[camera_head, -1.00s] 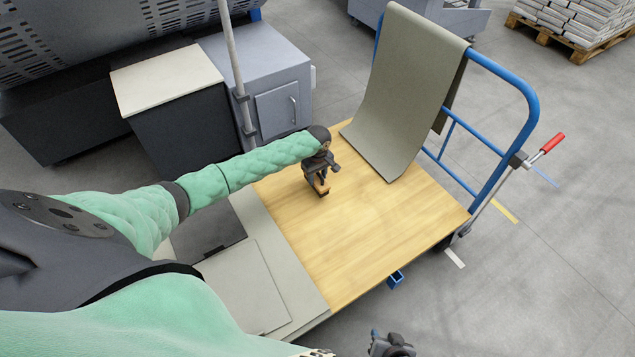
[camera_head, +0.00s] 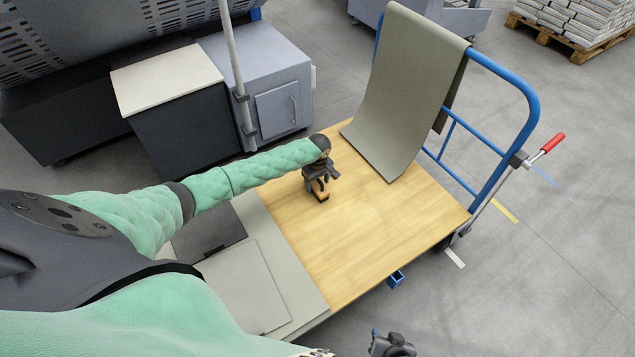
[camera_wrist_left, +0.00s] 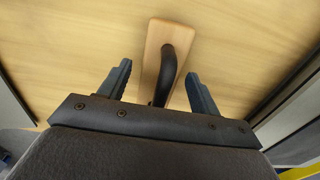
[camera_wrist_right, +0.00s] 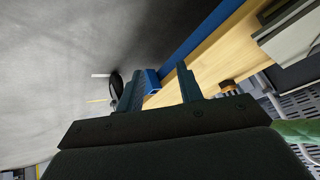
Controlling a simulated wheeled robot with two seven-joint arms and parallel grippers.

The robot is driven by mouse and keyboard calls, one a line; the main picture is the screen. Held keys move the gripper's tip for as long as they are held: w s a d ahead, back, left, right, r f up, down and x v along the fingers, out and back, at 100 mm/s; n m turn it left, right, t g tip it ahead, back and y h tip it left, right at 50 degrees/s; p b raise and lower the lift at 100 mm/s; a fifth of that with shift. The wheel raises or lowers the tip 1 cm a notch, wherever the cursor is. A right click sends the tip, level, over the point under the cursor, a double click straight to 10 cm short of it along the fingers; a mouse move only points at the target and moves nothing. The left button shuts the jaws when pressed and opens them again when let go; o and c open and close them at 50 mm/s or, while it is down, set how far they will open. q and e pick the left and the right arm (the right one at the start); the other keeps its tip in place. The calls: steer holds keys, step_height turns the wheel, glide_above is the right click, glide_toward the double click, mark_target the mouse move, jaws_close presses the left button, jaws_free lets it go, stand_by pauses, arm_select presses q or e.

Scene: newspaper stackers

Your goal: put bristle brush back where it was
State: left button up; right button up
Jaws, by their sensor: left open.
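The bristle brush (camera_wrist_left: 168,55) has a pale wooden block and a dark curved handle. It lies on the wooden deck (camera_head: 390,235) of a blue-railed cart. In the head view the brush (camera_head: 321,194) is mostly hidden under my left gripper (camera_head: 324,180). In the left wrist view my left gripper (camera_wrist_left: 158,82) is open, its two fingers on either side of the brush handle. My right gripper (camera_head: 388,347) is at the bottom edge of the head view, off the cart's near side. In the right wrist view its fingers (camera_wrist_right: 158,88) are apart with nothing between them.
A grey-green sheet (camera_head: 400,90) drapes over the blue rail (camera_head: 520,90) onto the deck's far end. Grey panels (camera_head: 255,275) lie along the deck's left side. A grey cabinet (camera_head: 280,100) and a pole (camera_head: 236,75) stand behind my left arm. The deck's right half is clear.

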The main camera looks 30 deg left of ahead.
steer(key=shift+f, duration=0.1)
arm_select(q)
steer(key=shift+r, duration=0.25)
step_height(320, 180, up, 12)
steer(key=shift+f, duration=0.2)
arm_select(e)
steer(key=shift+r, duration=0.8)
steer(key=shift+f, duration=0.2)
